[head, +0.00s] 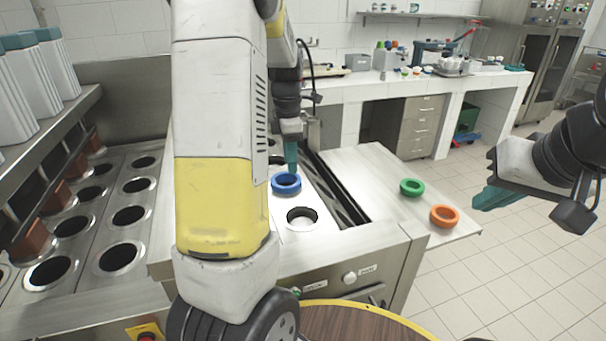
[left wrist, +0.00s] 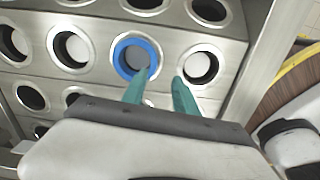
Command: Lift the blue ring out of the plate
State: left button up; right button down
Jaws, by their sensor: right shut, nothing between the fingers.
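The blue ring (head: 286,190) sits in a round hole of the metal plate (head: 283,207). It also shows in the left wrist view (left wrist: 119,62). My left gripper (head: 291,166) points down at the ring from above. In the left wrist view its teal fingers (left wrist: 163,78) are apart with nothing between them. One fingertip overlaps the ring's lower right part, and the other lies between the ring and the neighbouring hole. I cannot tell whether they touch. My right gripper (head: 489,199) is shut and empty, away at the right. My left arm hides part of the plate in the head view.
A green ring (head: 411,194) and an orange ring (head: 445,224) lie on the flat side board (head: 370,170). An empty hole (head: 301,217) is in front of the blue ring. More holed plates (head: 150,212) are at left. A round wooden surface (head: 365,322) is at the bottom.

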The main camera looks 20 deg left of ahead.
pick_arm(q)
jog(key=shift+n, duration=0.5)
jog(key=f, duration=0.6)
jog(key=w+a+f, duration=0.1)
jog(key=f, duration=0.1)
jog(key=shift+w+f, duration=0.1)
jog(key=shift+f, duration=0.3)
grip_shut()
